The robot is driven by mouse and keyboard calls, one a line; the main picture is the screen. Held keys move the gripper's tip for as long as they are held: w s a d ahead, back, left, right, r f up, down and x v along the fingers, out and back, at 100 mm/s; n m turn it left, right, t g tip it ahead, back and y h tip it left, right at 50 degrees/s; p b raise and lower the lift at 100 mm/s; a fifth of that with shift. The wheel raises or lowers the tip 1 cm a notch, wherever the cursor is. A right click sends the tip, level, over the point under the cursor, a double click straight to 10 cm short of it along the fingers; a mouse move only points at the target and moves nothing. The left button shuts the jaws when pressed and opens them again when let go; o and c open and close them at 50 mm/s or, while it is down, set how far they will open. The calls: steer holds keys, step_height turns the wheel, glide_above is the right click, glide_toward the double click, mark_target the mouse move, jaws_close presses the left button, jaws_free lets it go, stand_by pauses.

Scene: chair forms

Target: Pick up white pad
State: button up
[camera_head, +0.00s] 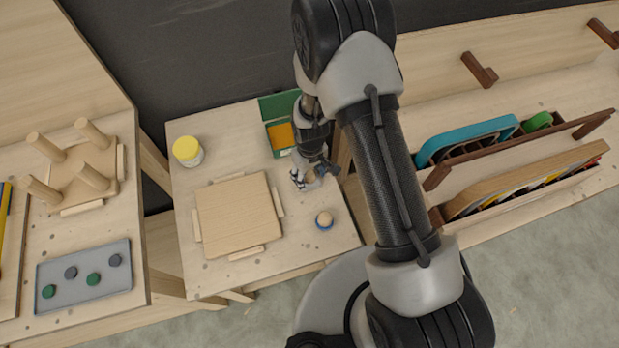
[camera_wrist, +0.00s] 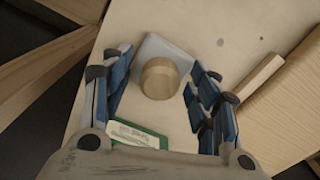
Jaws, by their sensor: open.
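The white pad (camera_wrist: 177,48) is a pale, squarish sheet on the wooden tabletop in the wrist view. A short round wooden knob (camera_wrist: 160,78) stands over its middle and hides part of it. My gripper (camera_wrist: 160,100) points down at it, with its blue-padded fingers open to the left and right of the knob. I see no finger touching it. In the head view my gripper (camera_head: 307,181) is low over the right part of the small table, and it hides the pad or most of it.
A square wooden board (camera_head: 238,215) with edge strips lies left of the gripper. A wooden ball on a blue base (camera_head: 324,219) stands nearer the table's front. A green box (camera_head: 282,137) is behind, and a yellow-lidded jar (camera_head: 187,150) stands at the back left.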

mark_target(310, 174)
steer(key=shift+c, duration=0.4)
steer(key=c, duration=1.1)
steer(key=shift+r, duration=0.1)
step_height(310, 174, up, 20)
steer(key=p, duration=0.4)
steer(key=shift+p, duration=0.3)
